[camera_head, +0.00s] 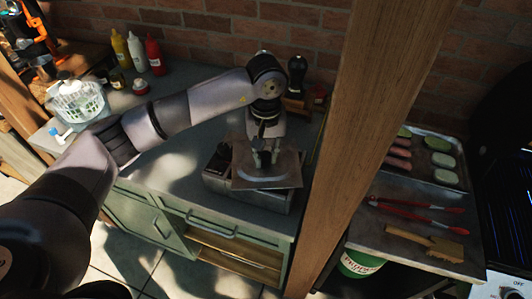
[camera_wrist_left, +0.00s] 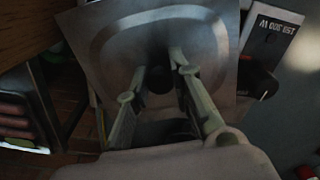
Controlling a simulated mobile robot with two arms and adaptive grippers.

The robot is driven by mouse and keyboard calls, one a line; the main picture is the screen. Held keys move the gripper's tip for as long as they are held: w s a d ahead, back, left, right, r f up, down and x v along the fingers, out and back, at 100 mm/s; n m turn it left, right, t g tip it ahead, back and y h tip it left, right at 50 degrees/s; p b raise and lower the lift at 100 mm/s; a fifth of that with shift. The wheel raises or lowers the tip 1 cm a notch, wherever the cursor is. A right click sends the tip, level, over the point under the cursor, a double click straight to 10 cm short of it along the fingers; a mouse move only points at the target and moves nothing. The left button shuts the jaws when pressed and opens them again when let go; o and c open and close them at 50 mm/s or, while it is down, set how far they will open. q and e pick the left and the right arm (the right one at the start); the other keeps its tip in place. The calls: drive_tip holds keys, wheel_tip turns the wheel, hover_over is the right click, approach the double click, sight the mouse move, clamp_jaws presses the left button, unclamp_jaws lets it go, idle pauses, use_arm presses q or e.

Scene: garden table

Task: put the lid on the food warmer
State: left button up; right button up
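The lid (camera_head: 270,181) is a grey metal plate with a raised rounded panel and a dark knob. The food warmer (camera_head: 255,197) is a grey box on the green cabinet top, below the lid. The lid is turned askew to the box and covers most of it; I cannot tell if they touch. My left gripper (camera_head: 264,158) points down with its fingers on both sides of the knob, apparently gripping it. In the left wrist view the lid (camera_wrist_left: 110,40) shows beyond the left gripper (camera_wrist_left: 160,75), and the warmer's labelled front (camera_wrist_left: 268,45) shows at right. My right gripper is out of view.
A wooden post (camera_head: 365,120) stands just right of the warmer. A block with a dark-handled item (camera_head: 297,80) stands behind it. Sauce bottles (camera_head: 137,50) and a white basket (camera_head: 78,102) are at back left. The cabinet top left of the warmer is clear.

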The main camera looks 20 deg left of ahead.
sight(266, 154)
use_arm(q)
drive_tip(key=o, duration=0.5)
drive_tip(key=shift+o, duration=0.2)
drive_tip(key=shift+r, duration=0.1)
wheel_tip(266, 154, up, 12)
idle(0.3)
